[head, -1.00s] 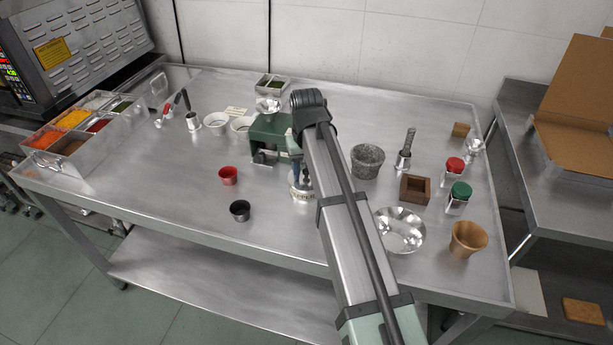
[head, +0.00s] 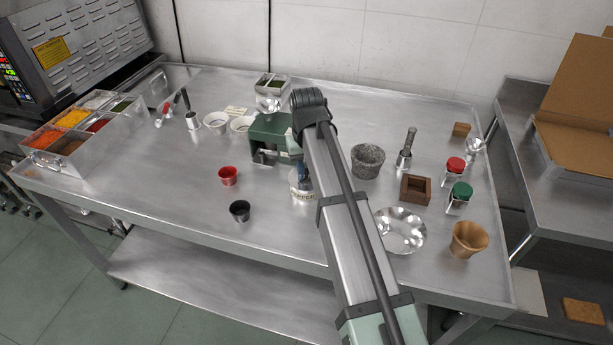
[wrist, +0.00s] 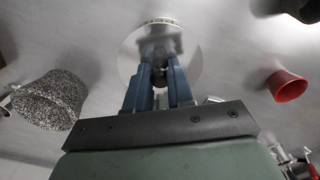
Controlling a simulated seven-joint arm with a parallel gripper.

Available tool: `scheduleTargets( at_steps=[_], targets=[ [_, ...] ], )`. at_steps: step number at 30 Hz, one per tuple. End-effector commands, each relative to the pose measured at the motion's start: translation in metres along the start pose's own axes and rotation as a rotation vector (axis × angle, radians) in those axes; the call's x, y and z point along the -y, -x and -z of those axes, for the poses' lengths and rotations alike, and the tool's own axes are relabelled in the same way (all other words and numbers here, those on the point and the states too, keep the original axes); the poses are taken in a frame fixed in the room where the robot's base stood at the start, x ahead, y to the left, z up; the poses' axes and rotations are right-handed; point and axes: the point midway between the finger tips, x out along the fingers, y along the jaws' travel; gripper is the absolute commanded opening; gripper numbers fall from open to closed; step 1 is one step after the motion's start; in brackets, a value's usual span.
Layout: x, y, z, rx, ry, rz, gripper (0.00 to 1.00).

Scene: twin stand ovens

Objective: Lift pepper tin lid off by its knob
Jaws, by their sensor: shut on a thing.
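The pepper tin (head: 302,196) stands on the steel table in the head view, a pale round tin with dark lettering, partly behind my arm. In the wrist view its lid (wrist: 188,62) shows as a pale, shiny disc, with the lettered rim of the tin (wrist: 160,21) at its far edge. My gripper (wrist: 159,82) is above the lid, its blue fingers shut on the small dark knob (wrist: 159,75). In the head view my gripper (head: 303,176) is mostly hidden by my arm. I cannot tell whether the lid is clear of the tin.
A red cup (head: 228,176) and a dark cup (head: 240,211) stand left of the tin. A stone mortar (head: 367,161), a wooden box (head: 415,190) and a metal bowl (head: 400,230) stand to the right. The table's front left is clear.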

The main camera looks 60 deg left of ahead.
Motion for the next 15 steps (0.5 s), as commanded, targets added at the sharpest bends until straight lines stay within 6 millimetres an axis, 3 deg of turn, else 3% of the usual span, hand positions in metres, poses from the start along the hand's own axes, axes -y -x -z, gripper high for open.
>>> scheduleTargets(
  at_steps=[15],
  targets=[
    [0.0,0.026,0.002,-0.005,0.0,0.0,0.0]
  ],
)
